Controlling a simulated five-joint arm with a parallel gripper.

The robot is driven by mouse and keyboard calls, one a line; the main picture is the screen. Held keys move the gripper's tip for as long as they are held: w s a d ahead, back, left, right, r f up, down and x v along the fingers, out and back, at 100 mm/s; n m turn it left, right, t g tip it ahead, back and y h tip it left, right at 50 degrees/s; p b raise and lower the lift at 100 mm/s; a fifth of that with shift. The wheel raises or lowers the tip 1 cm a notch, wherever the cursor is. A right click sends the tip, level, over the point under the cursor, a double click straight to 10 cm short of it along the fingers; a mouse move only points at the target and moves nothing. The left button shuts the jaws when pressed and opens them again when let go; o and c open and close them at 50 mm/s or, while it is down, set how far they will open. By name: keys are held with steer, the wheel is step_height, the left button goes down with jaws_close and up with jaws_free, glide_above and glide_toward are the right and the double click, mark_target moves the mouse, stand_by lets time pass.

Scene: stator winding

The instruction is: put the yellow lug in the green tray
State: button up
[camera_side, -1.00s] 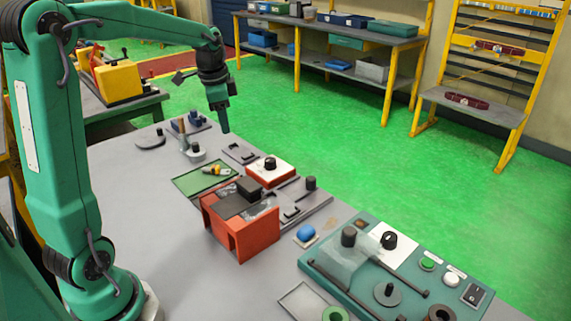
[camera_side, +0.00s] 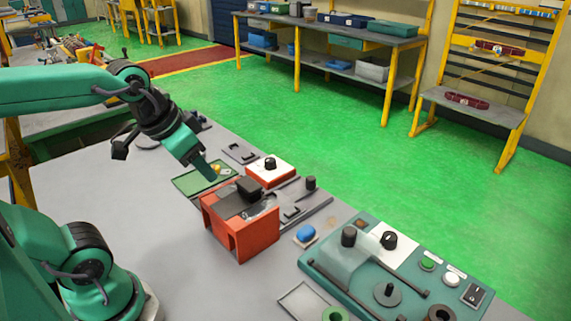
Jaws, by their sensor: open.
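The green tray (camera_side: 187,184) lies flat on the grey table behind the red box. The small yellow lug (camera_side: 217,168) shows over the tray's right part, apparently lying in it, and is partly hidden by my gripper. My gripper (camera_side: 209,177) is tilted down over the tray, with its tip close beside the lug. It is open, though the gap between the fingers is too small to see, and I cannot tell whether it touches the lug.
A red box (camera_side: 240,237) with black blocks on top stands just in front of the tray. A red and white unit with a black knob (camera_side: 270,172) stands to the right. A green control panel (camera_side: 345,285) fills the front right. The table's left front (camera_side: 150,235) is clear.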

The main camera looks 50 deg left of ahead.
steer(key=shift+s+d+f+n, duration=0.15)
steer(key=shift+s+d+f, duration=0.1)
steer(key=shift+s, duration=0.2)
steer(key=shift+s+d+f+n, duration=0.15)
steer(key=shift+s+d+f, duration=0.1)
steer(key=shift+s, duration=0.15)
